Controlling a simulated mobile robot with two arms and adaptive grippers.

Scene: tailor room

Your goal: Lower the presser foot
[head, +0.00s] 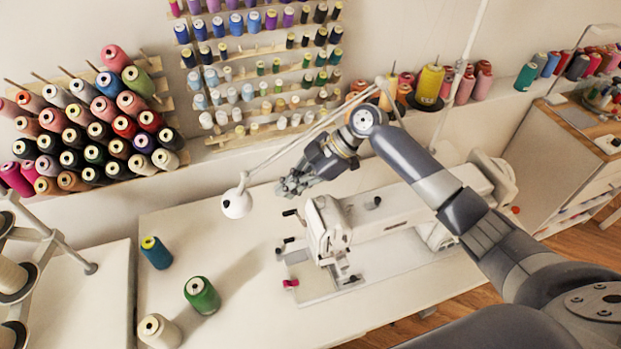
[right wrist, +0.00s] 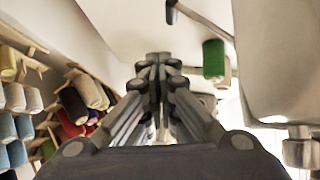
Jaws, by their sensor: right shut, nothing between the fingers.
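The white sewing machine (head: 385,228) stands on the table, with its head toward the left. The presser foot area (head: 345,277) is under the head; the foot is too small to tell its height. Dark-tipped levers (head: 290,213) stick out left of the head; I cannot tell which one moves the foot. My right gripper (head: 287,187) is shut and empty, above and behind the head, apart from it. In the right wrist view its closed fingertips (right wrist: 158,60) are beside the white machine body (right wrist: 279,60). My left gripper is not in view.
Blue, green and cream spools (head: 202,295) stand on the table (head: 240,235) left of the machine. A white lamp (head: 237,203) hangs left of my right gripper. Thread racks (head: 262,50) line the wall behind. The tabletop between spools and machine is mostly clear.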

